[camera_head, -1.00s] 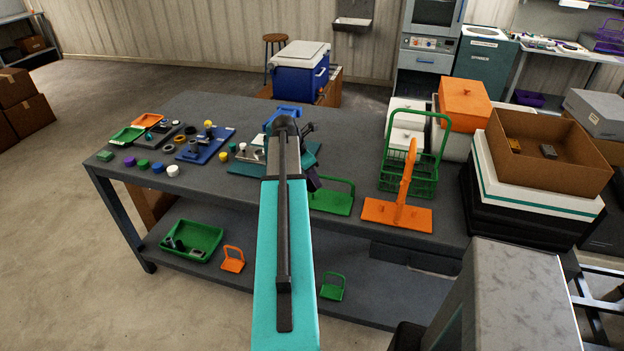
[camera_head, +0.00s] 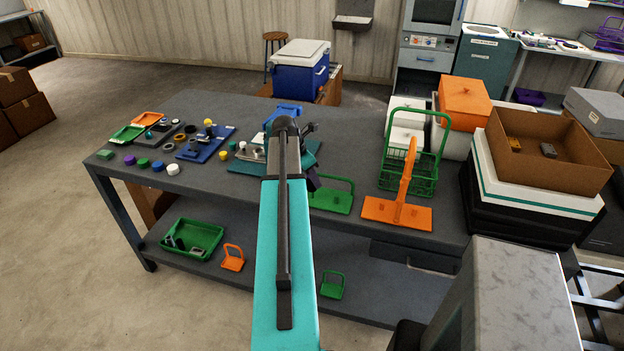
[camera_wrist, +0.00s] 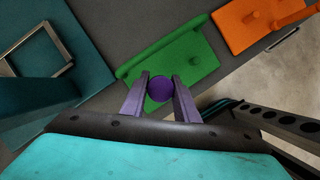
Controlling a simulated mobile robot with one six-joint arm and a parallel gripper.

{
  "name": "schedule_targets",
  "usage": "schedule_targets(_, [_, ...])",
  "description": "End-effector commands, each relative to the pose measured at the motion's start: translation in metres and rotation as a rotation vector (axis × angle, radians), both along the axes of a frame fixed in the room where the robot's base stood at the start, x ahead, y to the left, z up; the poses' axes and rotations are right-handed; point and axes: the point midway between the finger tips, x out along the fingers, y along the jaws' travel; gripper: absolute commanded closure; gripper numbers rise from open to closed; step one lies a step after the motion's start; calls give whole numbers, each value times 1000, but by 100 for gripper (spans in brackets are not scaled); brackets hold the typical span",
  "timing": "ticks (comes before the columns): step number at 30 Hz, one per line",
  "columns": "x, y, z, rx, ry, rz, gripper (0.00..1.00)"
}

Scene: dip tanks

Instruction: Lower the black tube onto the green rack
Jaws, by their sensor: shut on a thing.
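My gripper (camera_wrist: 160,79) has two purple fingers shut on a round-topped thing, the tube (camera_wrist: 161,90). The tube shows only its purple round end from above; its side and any black part are hidden. The green rack (camera_wrist: 205,58) is a flat plate with a raised handle along one long edge. In the wrist view the tube's end overlaps the near part of the plate; I cannot tell the gap between them. In the head view the green rack (camera_head: 335,204) lies on the table right of my arm, which hides most of the gripper.
An orange rack (camera_head: 380,208) with an upright handle stands just right of the green rack. A green wire basket (camera_head: 425,183) stands behind it. A teal tray (camera_head: 308,160) is behind my arm. Blue plates, trays and several small caps fill the table's left side.

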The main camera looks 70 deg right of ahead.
Motion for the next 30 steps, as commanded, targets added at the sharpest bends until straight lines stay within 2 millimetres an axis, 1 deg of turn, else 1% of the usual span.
schedule_targets(30, [0, 0, -12, -1, 1, 0, 100])
